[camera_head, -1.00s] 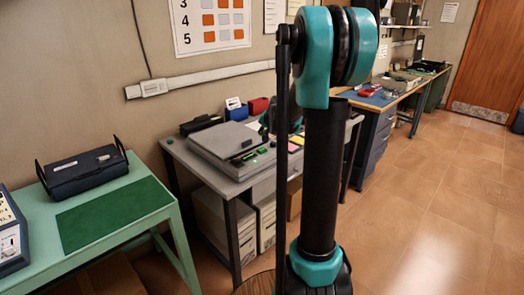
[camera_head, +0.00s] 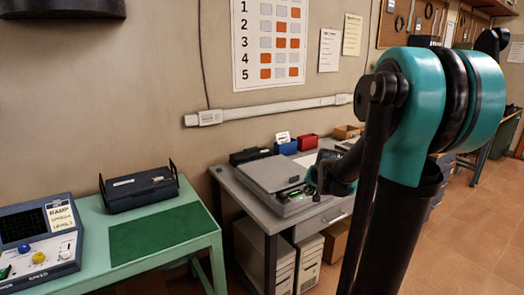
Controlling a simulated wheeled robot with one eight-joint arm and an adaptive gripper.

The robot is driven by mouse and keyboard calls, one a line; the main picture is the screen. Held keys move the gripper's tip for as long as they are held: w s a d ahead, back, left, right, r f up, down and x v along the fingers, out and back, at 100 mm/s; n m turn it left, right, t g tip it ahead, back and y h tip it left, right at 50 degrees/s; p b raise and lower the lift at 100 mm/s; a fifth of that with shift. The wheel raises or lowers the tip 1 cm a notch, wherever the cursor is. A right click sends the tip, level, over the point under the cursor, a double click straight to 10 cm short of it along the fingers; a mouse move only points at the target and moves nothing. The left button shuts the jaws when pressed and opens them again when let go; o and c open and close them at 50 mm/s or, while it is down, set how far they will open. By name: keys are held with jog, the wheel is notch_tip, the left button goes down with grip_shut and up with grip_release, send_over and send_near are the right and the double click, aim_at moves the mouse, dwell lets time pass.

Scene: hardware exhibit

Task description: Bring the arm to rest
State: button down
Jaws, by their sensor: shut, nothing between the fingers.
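My arm (camera_head: 418,110), teal and black, stands tall at the right of the head view, with a thick black link running down from its teal joint. A dark forearm part with teal edges reaches left behind it, over the grey desk. My gripper (camera_head: 317,190) is at its end, small and dark, near the front right of a flat grey device (camera_head: 272,176). It looks shut and holds nothing that I can see. Whether it touches the device I cannot tell.
Tiled floor (camera_head: 470,225) is open at right.

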jog(key=s+a+f+n+g, duration=0.1)
jog(key=s+f, duration=0.2)
jog(key=s, duration=0.6)
jog(key=s+f+n+g, duration=0.1)
jog(key=s+f, duration=0.3)
jog(key=s, duration=0.5)
jog(key=s+a+f+n+g+h, duration=0.1)
jog(key=s+f+n, duration=0.2)
jog(key=s, duration=0.5)
jog(key=shift+s+a+f, duration=0.3)
jog(key=shift+s+a, duration=0.05)
jog(key=shift+s, duration=0.05)
